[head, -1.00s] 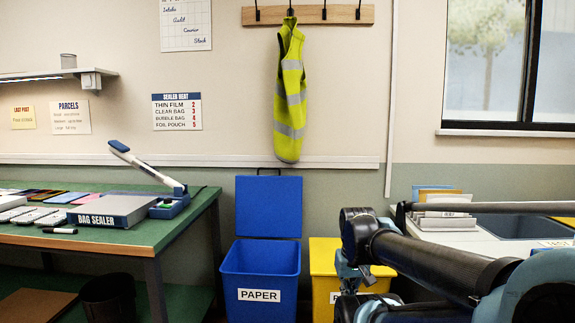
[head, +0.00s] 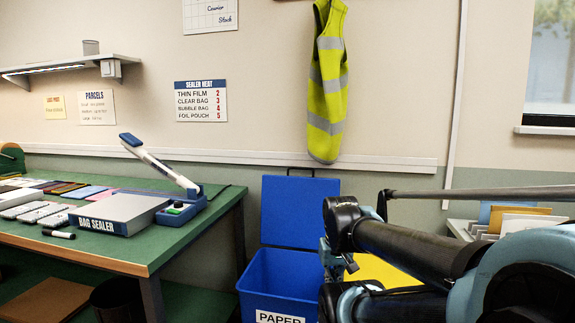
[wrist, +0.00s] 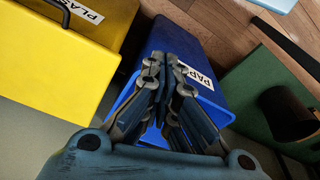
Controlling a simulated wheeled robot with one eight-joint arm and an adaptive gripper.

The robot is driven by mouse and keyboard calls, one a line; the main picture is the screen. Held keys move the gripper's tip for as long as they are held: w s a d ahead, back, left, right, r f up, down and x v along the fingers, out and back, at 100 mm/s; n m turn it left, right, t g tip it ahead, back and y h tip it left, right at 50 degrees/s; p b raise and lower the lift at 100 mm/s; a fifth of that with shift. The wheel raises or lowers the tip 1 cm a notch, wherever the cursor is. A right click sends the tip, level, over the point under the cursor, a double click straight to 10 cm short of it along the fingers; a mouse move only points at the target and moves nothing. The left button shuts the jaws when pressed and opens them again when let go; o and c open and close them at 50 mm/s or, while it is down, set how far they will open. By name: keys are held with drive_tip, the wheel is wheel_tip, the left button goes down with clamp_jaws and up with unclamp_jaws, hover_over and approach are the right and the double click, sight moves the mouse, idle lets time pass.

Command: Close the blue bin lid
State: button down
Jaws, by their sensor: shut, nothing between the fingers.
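The blue bin (head: 262,272) with the PAPER label stands on the floor by the wall. Its blue lid (head: 300,208) is open, standing upright behind the bin with a dark handle on its top edge. My gripper is partly seen in the head view, at the bin's right side, below my black arm. In the wrist view my gripper (wrist: 165,72) is shut and empty, and its fingers overlap the blue bin (wrist: 205,48). Whether the fingers touch the bin cannot be told. The fingers hide part of the bin's opening.
A yellow bin (head: 392,270) stands right of the blue one; the wrist view shows its yellow surface (wrist: 45,65) close by. The green bench (head: 120,262) with the bag sealer (head: 115,213) is at left. A dark waste bin (wrist: 287,112) is under it.

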drive_tip(key=shift+w, duration=0.2)
drive_tip(key=w+a+r+m+t+h, duration=0.1)
drive_tip(key=w+r+t, duration=0.1)
drive_tip(key=w+r, duration=1.3)
drive_tip(key=w+r+m+t+h, duration=0.1)
drive_tip(key=w+r+m, duration=0.1)
drive_tip(key=w+r, duration=1.3)
drive_tip(key=w+a+t, duration=0.2)
drive_tip(key=w+a, duration=0.1)
drive_tip(key=w, duration=1.8)
drive_tip(key=shift+m, duration=0.4)
drive_tip(key=x, duration=0.8)
drive_tip(key=shift+w, duration=0.35)
drive_tip(key=shift+s+d+r, duration=0.1)
drive_tip(key=shift+d, duration=0.05)
